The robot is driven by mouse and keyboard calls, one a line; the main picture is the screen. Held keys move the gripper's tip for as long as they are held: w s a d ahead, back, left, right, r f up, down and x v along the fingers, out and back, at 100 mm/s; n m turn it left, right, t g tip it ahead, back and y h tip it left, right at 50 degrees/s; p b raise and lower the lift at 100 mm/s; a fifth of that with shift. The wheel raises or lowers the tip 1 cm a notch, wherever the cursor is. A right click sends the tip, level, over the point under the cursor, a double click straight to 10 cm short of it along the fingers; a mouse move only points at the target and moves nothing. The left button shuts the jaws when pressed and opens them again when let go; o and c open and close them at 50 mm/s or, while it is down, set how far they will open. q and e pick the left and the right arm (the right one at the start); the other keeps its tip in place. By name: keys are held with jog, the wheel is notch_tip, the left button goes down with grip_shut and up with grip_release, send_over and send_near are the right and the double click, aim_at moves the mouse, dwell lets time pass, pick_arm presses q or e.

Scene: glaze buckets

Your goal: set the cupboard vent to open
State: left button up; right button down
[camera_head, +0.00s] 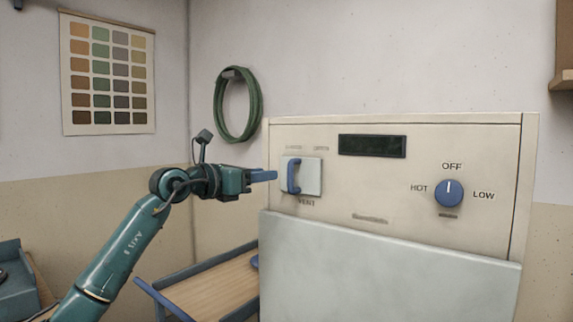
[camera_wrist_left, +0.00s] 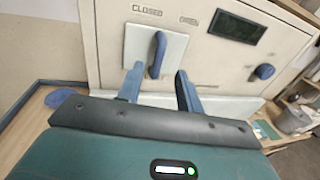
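The cupboard (camera_head: 430,140) is cream, with a vent control on its upper left front. The vent control is a pale square plate (camera_head: 312,178) with a blue handle (camera_head: 294,176) standing upright at its left side. In the left wrist view the blue handle (camera_wrist_left: 157,54) lies between and beyond the fingertips, toward the side under the word CLOSED; the other label is on the right. My left gripper (camera_head: 270,175) is just left of the handle. In the left wrist view my left gripper (camera_wrist_left: 160,80) has its fingers apart, with nothing clearly held. My right gripper is out of view.
A pale panel (camera_head: 385,270) covers the lower front. A wooden-topped bench (camera_head: 215,285) stands at left. A green hose coil (camera_head: 238,104) hangs on the wall.

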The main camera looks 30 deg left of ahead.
aim_at(285, 171)
pick_arm(q)
jog(key=p+x, duration=0.1)
jog(key=x, duration=0.6)
jog(key=shift+w+p, duration=0.3)
jog(key=shift+p, duration=0.1)
jog(key=shift+c, duration=0.4)
grip_shut()
